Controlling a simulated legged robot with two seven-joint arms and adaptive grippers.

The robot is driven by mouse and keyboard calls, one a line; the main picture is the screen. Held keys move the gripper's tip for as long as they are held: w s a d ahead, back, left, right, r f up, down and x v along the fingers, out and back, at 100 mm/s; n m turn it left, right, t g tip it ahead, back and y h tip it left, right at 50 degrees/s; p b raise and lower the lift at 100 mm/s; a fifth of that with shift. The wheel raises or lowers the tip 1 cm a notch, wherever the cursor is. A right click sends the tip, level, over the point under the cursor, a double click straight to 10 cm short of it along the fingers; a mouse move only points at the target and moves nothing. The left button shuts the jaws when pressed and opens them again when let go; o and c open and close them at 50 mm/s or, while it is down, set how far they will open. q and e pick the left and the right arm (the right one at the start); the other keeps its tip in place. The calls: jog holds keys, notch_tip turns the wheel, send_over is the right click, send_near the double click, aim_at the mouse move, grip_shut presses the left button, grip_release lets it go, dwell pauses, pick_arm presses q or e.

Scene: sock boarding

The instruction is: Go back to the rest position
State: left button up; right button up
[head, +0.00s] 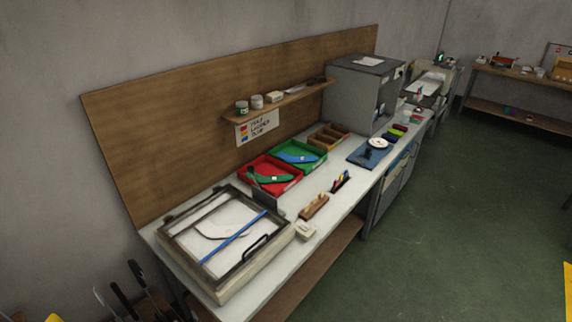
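Neither of my grippers can be made out in the head view. The long workbench (323,230) runs from the lower middle toward the upper right. A framed tray (168,246) with a white sheet, a curved outline and a blue bar (234,237) lies on its near end. A red tray (291,186) and a green tray (317,163) sit behind it, each with a flat shape inside.
A grey cabinet (352,95) stands on the bench's far part. A wooden shelf (290,100) holds small jars. Dark-handled tools (118,294) show at the lower left. A second bench (519,79) stands far right. The green floor (450,220) is mostly clear.

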pick_arm(q)
jog(key=s+d+f+m+t+h, duration=0.2)
jog(key=d+f+m+h, duration=0.4)
jog(key=d+f+h, duration=0.3)
jog(key=s+d+f+m+g+h, duration=0.35)
jog(key=s+d+f+g, duration=0.2)
jog(key=s+f, duration=0.55)
jog(key=s+f+g, duration=0.3)
jog(key=s+f, duration=0.2)
jog(key=s, duration=0.3)
jog(key=s+a+f+g+y, duration=0.1)
jog(key=s+f+g, duration=0.2)
jog(key=s+f, duration=0.2)
jog(key=s+f+g+y, duration=0.1)
jog(key=s+f+g, duration=0.2)
jog(key=s, duration=0.7)
jog(key=shift+s+a+f, duration=0.35)
jog(key=shift+s+f, duration=0.05)
jog(key=shift+f, duration=0.5)
pick_arm(e)
jog(key=s+d+f, duration=0.1)
jog(key=s+f, duration=0.8)
jog(key=f, duration=0.4)
jog(key=shift+d+f+g, duration=0.3)
jog(key=shift+d+g, duration=0.1)
pick_arm(q)
jog(key=shift+a+f, duration=0.1)
jog(key=shift+a, duration=0.05)
pick_arm(e)
jog(key=shift+a, duration=0.15)
